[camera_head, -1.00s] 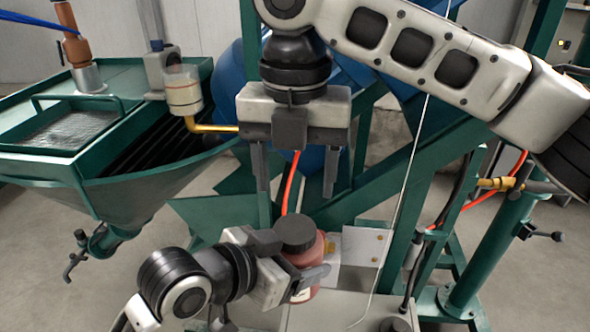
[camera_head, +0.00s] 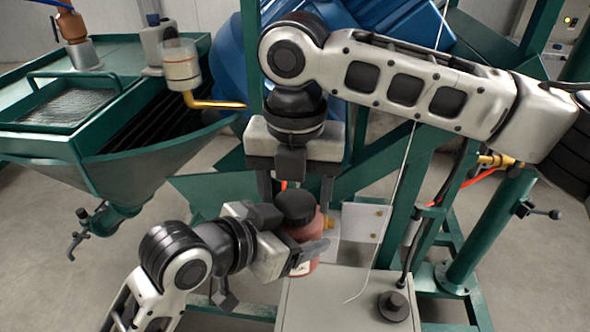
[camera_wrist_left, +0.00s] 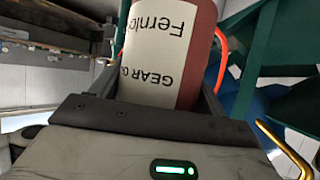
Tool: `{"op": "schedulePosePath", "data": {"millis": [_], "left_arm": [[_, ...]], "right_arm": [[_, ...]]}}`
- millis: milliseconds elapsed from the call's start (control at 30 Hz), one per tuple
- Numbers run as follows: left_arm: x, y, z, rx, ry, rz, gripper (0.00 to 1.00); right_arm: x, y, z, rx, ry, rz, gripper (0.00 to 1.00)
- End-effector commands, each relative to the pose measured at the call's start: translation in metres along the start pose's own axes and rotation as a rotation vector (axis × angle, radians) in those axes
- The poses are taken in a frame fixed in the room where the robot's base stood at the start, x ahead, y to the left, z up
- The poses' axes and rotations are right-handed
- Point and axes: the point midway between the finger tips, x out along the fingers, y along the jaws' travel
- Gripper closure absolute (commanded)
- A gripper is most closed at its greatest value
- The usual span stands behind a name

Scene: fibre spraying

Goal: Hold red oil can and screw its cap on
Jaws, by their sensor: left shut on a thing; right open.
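The red oil can (camera_head: 303,267) stands roughly upright at the lower centre, held in my left gripper (camera_head: 290,238). Its jaws are shut around the can's body. In the left wrist view the can (camera_wrist_left: 199,62) fills the space between the fingers, its white label upside down. The black cap (camera_head: 295,207) sits on top of the can; I cannot tell how tightly. My right gripper (camera_head: 296,194) is open and points down over the can.
A grey box (camera_head: 335,300) with a black knob (camera_head: 393,306) stands at the front. A white plate (camera_head: 362,222) is behind the can at right. Green frame posts (camera_head: 484,235) stand right, a green hopper (camera_head: 110,165) with a brass pipe (camera_head: 215,103) left. Open floor shows lower left.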

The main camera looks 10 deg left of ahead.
Motion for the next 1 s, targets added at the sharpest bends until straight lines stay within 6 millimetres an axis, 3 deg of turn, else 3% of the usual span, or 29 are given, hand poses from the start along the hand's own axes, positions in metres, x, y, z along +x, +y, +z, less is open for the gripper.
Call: {"op": "schedulePosePath", "data": {"millis": [333, 367, 500, 733, 867, 1000], "left_arm": [[-0.0004, 0.0, -0.0011, 0.0, 0.003, 0.0, 0.89], [-0.0004, 0.0, -0.0011, 0.0, 0.003, 0.0, 0.89], [-0.0004, -0.0001, -0.001, 0.0, 0.003, 0.0, 0.89], [-0.0004, -0.0003, -0.001, 0.0, 0.003, -0.001, 0.89], [-0.0003, -0.0004, -0.0009, 0.0, 0.003, -0.001, 0.89], [-0.0004, -0.0005, -0.0009, 0.0, 0.003, -0.002, 0.89]], "right_arm": [[0.0047, 0.0, 0.0, 0.0, -0.001, 0.001, 0.38], [0.0046, 0.0, 0.0, 0.0, -0.001, 0.001, 0.41], [0.0045, 0.0, 0.0, 0.0, -0.001, 0.0, 0.74], [0.0046, -0.0001, -0.0002, 0.033, 0.0, 0.0, 0.74], [0.0052, 0.0003, -0.0007, 0.235, 0.003, 0.002, 0.74], [0.0054, 0.0002, -0.0009, 0.595, 0.002, 0.001, 0.74]]}}
